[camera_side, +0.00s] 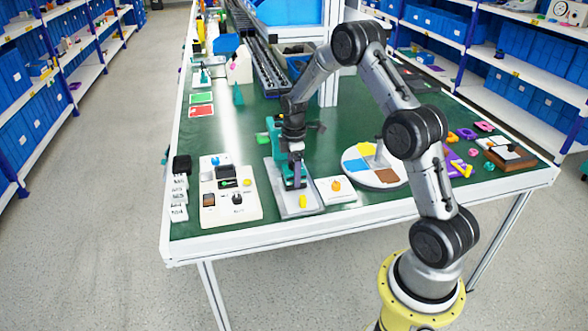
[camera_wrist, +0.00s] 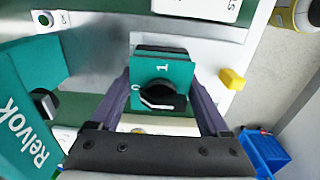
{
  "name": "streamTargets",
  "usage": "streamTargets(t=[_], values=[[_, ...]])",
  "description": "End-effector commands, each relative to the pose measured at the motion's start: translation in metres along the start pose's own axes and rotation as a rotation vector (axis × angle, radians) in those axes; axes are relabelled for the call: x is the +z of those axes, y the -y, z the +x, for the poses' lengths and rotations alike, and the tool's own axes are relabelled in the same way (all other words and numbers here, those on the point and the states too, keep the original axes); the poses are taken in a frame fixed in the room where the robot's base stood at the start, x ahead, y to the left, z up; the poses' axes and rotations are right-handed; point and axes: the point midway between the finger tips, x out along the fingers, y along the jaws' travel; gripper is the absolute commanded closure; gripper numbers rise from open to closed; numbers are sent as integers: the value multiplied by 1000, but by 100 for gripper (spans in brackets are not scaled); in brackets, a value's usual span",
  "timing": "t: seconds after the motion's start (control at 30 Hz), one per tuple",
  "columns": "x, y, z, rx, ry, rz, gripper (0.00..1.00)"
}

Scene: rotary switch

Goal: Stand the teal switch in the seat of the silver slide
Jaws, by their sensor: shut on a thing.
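The teal switch (camera_wrist: 150,69) has a black rotary knob and white marks on its face. It is gripped between the two fingers of my gripper (camera_wrist: 168,105) in the wrist view. In the side view my gripper (camera_side: 294,181) points down over the silver slide (camera_side: 297,208), near its front half. The slide is a flat pale metal plate with a yellow block (camera_side: 302,201) at its front end; this block (camera_wrist: 232,78) also shows right of the switch in the wrist view. The seat is largely hidden by the switch and fingers; I cannot tell whether the switch rests in it.
A teal machine body (camera_wrist: 28,105) marked "Relvok" stands close to my gripper, behind the slide. A white control panel (camera_side: 226,205) lies left of the slide. A small white box with an orange knob (camera_side: 336,187) and a round colored tray (camera_side: 374,166) lie to the right.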

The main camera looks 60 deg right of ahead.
Motion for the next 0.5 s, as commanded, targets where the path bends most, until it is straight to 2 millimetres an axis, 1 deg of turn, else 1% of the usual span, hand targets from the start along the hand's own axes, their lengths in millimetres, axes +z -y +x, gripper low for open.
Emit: streamTargets(t=[0.43,0.47,0.5], values=[[0,0,0,1,0,0,69],[0,0,0,1,0,0,19],[0,0,0,1,0,0,11]])
